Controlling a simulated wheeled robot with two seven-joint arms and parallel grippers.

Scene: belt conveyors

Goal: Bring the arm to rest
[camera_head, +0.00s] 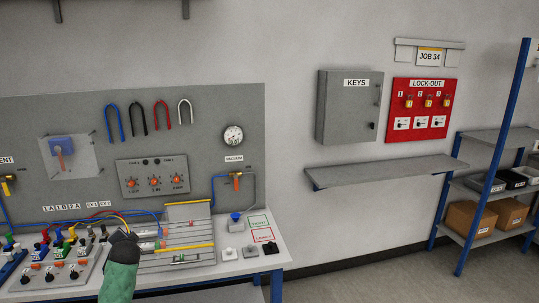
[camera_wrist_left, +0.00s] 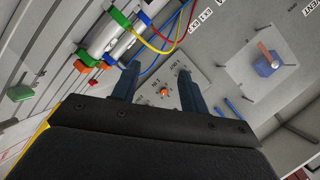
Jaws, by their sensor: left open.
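My left gripper (camera_head: 125,234) is over the front of the workbench, at the end of a green arm link that rises from the bottom edge of the head view. In the left wrist view the two dark fingers of this gripper (camera_wrist_left: 157,74) stand apart with nothing between them. They point towards the grey backboard, and a knob panel shows beyond them. No held object shows. My right gripper is in neither view.
The workbench (camera_head: 272,245) carries fittings, hoses and a slotted rack (camera_head: 180,257) close around the gripper. A cylinder with green ends (camera_wrist_left: 104,36) shows beside the fingers. The backboard (camera_head: 90,150) stands behind. A wall shelf (camera_head: 385,172) and a keys cabinet (camera_head: 345,108) are right.

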